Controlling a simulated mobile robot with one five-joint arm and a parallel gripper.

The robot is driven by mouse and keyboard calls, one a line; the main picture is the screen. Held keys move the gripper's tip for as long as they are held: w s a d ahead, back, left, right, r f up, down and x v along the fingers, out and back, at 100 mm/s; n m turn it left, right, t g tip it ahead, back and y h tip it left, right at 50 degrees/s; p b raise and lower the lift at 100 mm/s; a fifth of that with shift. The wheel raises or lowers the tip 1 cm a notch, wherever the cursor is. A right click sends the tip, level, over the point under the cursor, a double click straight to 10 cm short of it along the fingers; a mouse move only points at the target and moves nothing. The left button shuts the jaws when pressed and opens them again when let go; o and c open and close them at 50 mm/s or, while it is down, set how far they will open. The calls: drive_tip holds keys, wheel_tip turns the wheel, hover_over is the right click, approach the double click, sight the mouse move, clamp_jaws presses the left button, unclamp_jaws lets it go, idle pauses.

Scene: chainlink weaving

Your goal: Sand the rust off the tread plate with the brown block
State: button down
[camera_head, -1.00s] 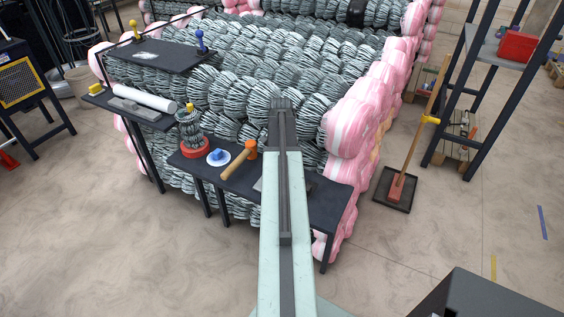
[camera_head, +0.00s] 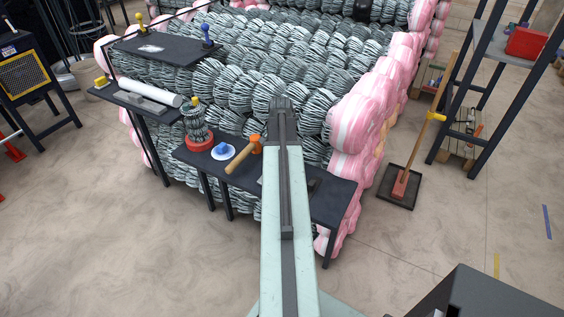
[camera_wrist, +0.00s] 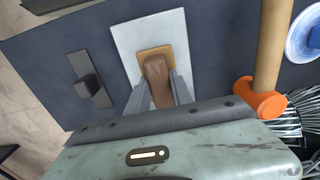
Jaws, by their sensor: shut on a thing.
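In the wrist view, the brown block (camera_wrist: 158,75) has a tan base and a rounded brown grip. My gripper's (camera_wrist: 158,92) two grey fingers are shut on the grip, one on each side. The block is over a pale grey plate (camera_wrist: 125,40), which looks like the tread plate and lies on the dark bench (camera_wrist: 45,65). I cannot tell whether the block touches the plate. No rust shows on the visible part of the plate. In the head view, my arm hides the gripper, the block and most of the plate.
A black piece with a knob (camera_wrist: 90,85) lies left of the plate in the wrist view. An orange-headed mallet (camera_head: 245,153) and a white disc with a blue knob (camera_head: 223,151) lie on the bench. Woven wire rolls (camera_head: 240,95) stand behind it.

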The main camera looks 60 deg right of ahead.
drive_tip(key=shift+a, duration=0.75)
drive_tip(key=shift+s+a, duration=0.1)
drive_tip(key=shift+a, duration=0.6)
drive_tip(key=shift+s, duration=0.1)
drive_tip(key=shift+f, duration=0.1)
drive_tip(key=shift+d, duration=0.1)
